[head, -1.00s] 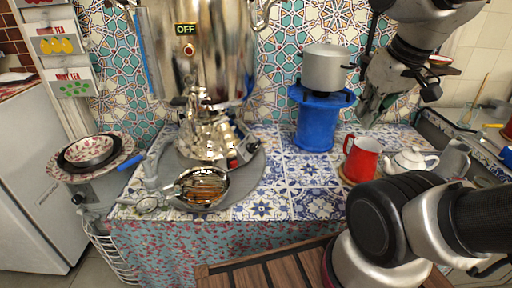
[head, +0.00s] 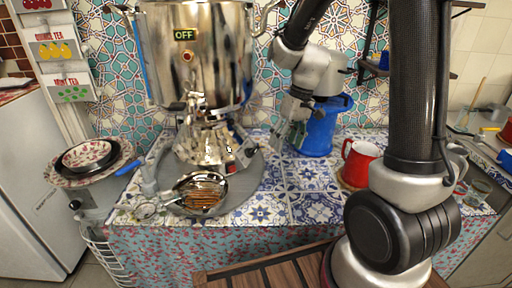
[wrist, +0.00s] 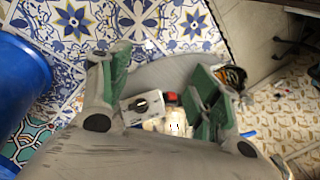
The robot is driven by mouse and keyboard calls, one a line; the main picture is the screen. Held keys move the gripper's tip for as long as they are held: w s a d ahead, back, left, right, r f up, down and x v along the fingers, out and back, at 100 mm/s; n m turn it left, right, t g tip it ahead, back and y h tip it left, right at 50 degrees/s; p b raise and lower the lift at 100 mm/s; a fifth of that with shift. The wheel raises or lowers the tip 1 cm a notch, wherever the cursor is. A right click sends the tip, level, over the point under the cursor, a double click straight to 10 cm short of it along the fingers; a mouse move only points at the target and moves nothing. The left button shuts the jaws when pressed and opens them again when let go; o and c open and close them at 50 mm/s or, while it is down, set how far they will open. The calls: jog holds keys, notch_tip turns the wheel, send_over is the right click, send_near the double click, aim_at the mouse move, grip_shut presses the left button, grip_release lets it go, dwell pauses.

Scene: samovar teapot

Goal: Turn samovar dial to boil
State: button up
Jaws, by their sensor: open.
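The shiny metal samovar (head: 195,60) stands at the left of the tiled counter, with an "OFF" sign (head: 184,34) on its upper body. Its control box (head: 243,152) sits low on the right side of the base. In the wrist view the box shows a black dial (wrist: 142,104) on a pale panel, beside a red part (wrist: 171,98). My gripper (head: 288,135) is open and empty, to the right of the box and apart from it. In the wrist view the green-padded fingers of my gripper (wrist: 160,75) frame the dial between them. The dial's marks are too small to read.
A red mug (head: 358,162) stands to the right. A strainer bowl (head: 203,193) sits in front of the samovar on the round grey tray (head: 245,185). Patterned tiles between the tray and mug are free.

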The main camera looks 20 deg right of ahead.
jog(key=w+a+f+n, duration=0.2)
jog(key=w+f, duration=0.2)
jog(key=w, duration=0.3)
jog(key=n+t, duration=0.3)
jog(key=n, duration=0.1)
send_near(255, 148)
jog(key=f, duration=0.2)
jog(key=shift+y, duration=0.4)
jog(key=x, duration=0.7)
jog(key=shift+w+f, duration=0.1)
jog(key=shift+w, duration=0.25)
jog(key=shift+c, duration=0.3)
jog(key=shift+d, duration=0.1)
jog(key=c, duration=0.9)
